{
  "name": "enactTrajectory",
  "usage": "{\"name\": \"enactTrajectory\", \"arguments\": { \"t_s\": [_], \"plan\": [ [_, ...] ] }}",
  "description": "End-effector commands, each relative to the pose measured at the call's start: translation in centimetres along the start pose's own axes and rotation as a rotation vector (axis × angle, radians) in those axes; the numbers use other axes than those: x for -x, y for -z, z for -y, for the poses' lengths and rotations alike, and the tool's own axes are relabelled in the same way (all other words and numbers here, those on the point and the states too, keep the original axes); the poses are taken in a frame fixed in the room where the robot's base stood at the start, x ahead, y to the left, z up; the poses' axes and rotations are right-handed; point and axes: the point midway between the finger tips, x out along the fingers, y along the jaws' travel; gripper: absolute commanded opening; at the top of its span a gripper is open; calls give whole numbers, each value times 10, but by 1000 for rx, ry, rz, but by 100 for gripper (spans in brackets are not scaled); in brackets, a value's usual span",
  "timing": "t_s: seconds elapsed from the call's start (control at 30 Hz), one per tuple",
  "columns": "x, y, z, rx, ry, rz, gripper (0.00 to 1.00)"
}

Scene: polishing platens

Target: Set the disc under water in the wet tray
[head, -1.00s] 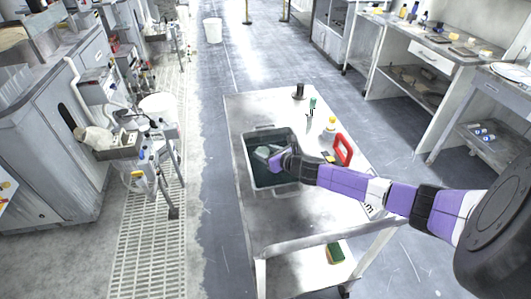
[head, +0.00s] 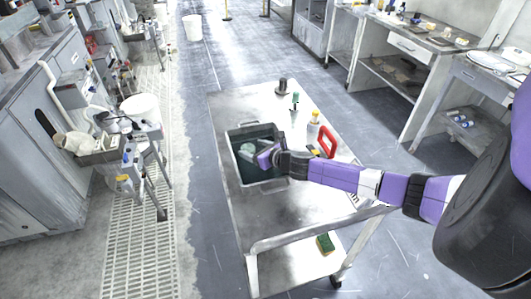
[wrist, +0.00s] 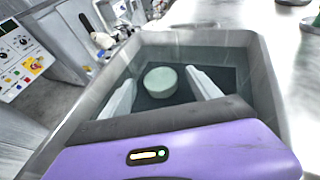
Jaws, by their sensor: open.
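The wet tray (head: 236,163) is a grey bin with dark water, standing on the metal cart. The disc (wrist: 160,81) is pale green and round, and in the wrist view it lies inside the tray between and beyond my fingertips. In the head view a pale shape that looks like the disc (head: 249,149) shows just left of my gripper. My gripper (wrist: 158,88) is open, with its two pale fingers apart and no contact with the disc visible. In the head view my gripper (head: 264,155) reaches into the tray from the right. The exact depth of the disc is hard to tell.
The cart top (head: 290,215) is clear in front of the tray. A sponge (head: 325,244) lies on the lower shelf.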

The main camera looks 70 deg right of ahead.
Motion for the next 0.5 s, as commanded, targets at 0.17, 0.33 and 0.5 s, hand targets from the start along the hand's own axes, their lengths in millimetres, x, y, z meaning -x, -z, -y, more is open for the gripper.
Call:
{"name": "enactTrajectory", "arguments": {
  "t_s": [0.17, 0.33, 0.5],
  "plan": [
    [34, -1, 2, 1, 2, 1, 72],
    [66, 0, 1, 1, 1, 2, 72],
    [90, 0, 1, 1, 1, 1, 72]
  ]
}}
